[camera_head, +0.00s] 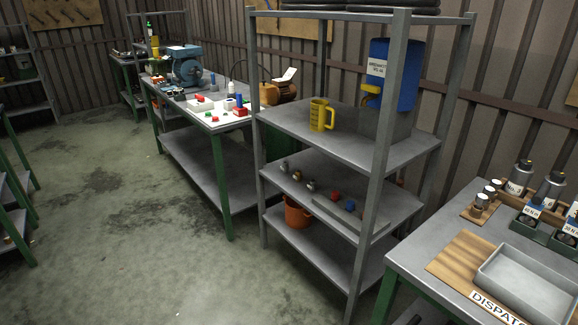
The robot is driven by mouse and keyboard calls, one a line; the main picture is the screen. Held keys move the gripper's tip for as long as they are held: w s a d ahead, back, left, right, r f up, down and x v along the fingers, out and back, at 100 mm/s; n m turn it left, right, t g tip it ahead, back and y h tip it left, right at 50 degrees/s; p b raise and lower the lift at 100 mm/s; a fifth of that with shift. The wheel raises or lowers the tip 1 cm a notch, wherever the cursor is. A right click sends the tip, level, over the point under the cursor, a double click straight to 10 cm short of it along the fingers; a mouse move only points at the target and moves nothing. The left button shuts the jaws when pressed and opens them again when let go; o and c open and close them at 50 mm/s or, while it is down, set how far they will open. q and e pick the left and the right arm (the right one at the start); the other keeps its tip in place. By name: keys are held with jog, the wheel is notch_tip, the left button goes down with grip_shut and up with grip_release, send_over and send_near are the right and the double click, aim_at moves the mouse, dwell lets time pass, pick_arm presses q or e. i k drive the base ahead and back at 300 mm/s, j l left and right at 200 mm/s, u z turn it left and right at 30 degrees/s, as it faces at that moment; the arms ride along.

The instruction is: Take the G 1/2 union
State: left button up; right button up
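Several small fittings stand in a row on the middle shelf (335,232) of the grey rack. They include a metal fitting at the left (284,167), a second metal fitting (297,175) and a third metal fitting (311,186). A red-topped piece (336,196) and a blue-topped piece (351,206) are farther right. They are too small to tell which is the G 1/2 union, and no marking on them is readable. Neither of my grippers is in view.
The rack's upper shelf holds a yellow jug (321,115) and a blue container (398,80). An orange bucket (296,212) is on its bottom shelf. A grey tray (535,275) sits on the right bench. A cluttered green-legged bench (215,121) stands behind left. The left floor is clear.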

aim_at(284, 167)
jog(key=i+j, duration=0.2)
jog(key=i+j+z, duration=0.15)
jog(key=j, duration=0.25)
jog(key=i+j, duration=0.2)
jog(key=j, duration=0.15)
jog(key=i+j, duration=0.3)
jog(key=i, duration=0.2)
jog(key=i+j, duration=0.35)
jog(key=i, duration=0.15)
